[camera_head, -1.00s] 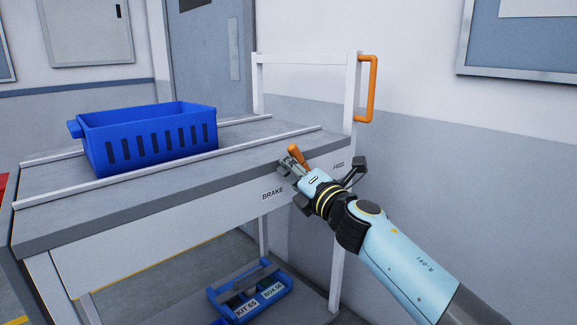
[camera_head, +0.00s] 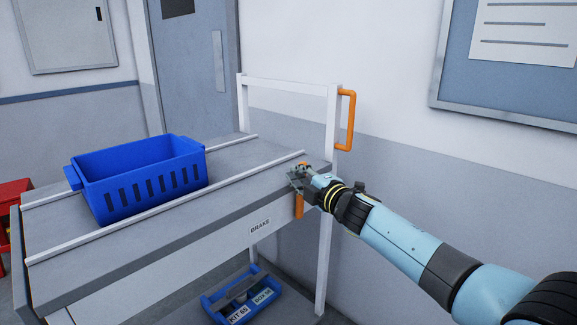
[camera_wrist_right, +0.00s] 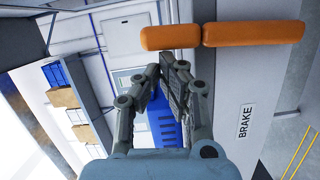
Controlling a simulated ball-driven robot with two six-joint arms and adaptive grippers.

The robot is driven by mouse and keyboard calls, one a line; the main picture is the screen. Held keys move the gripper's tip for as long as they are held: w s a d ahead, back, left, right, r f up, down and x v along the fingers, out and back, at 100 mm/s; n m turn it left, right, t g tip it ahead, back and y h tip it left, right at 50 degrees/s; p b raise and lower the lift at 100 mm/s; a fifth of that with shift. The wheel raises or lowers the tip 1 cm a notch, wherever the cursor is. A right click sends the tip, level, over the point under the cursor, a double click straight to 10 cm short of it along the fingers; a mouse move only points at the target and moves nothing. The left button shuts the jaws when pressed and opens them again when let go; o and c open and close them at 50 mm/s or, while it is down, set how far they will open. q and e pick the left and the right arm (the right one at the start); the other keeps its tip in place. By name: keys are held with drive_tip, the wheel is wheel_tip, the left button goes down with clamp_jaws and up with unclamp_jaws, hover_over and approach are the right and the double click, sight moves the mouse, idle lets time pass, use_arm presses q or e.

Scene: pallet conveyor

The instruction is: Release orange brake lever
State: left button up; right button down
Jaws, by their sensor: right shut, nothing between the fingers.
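The orange brake lever (camera_head: 299,206) is on the front side of the cart, right of the label BRAKE (camera_head: 260,227). Its lower part hangs below my right gripper (camera_head: 297,178), and the gripper covers its middle. In the right wrist view the lever (camera_wrist_right: 253,33) lies across the top as a long and a short orange piece, just beyond the fingertips. My right gripper (camera_wrist_right: 165,68) is shut with nothing between its fingers. I cannot tell whether it touches the lever. My left gripper is not in view.
A blue crate (camera_head: 145,186) stands on the cart top between two rails (camera_head: 160,208). An orange handle (camera_head: 346,120) is on the white end frame (camera_head: 333,105). A red object (camera_head: 14,192) is at far left.

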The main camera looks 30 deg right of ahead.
drive_tip(key=w+d+m+g+p, duration=0.1)
drive_tip(key=w+d+m+p, duration=0.1)
drive_tip(key=d, duration=0.5)
drive_tip(key=shift+w+d+f+m+y+p, duration=0.15)
drive_tip(key=shift+w+f+m+y+p, duration=0.3)
drive_tip(key=shift+m, duration=0.75)
drive_tip(key=shift+s+d+r, duration=0.1)
drive_tip(key=shift+s+r, duration=0.05)
drive_tip(key=shift+s, duration=0.1)
